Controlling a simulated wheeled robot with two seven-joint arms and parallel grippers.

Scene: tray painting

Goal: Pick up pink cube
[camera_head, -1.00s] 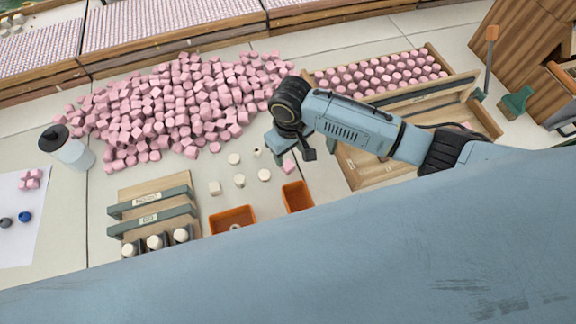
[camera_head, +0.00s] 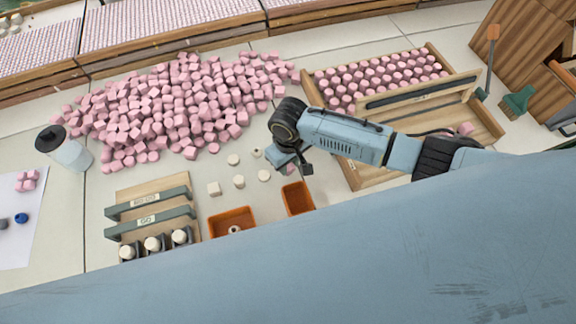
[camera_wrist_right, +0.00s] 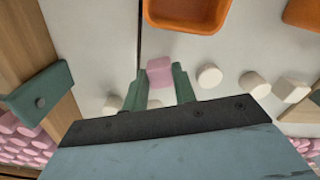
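A single pink cube (camera_head: 290,169) lies on the table, partly hidden by my right gripper (camera_head: 297,167) in the head view. In the right wrist view the pink cube (camera_wrist_right: 160,70) sits at the fingertips, in line with the gap between the two green fingers (camera_wrist_right: 158,85). The fingers are apart and have not closed on it; I cannot tell whether either touches it. My left gripper is not in view.
Cream pieces (camera_head: 239,181) stand left of the gripper, near two orange bins (camera_head: 297,198) (camera_head: 232,219). A large heap of pink cubes (camera_head: 190,105) lies behind. A wooden tray (camera_head: 485,125) with pink pieces stands to the right. A bottle (camera_head: 66,150) stands at left.

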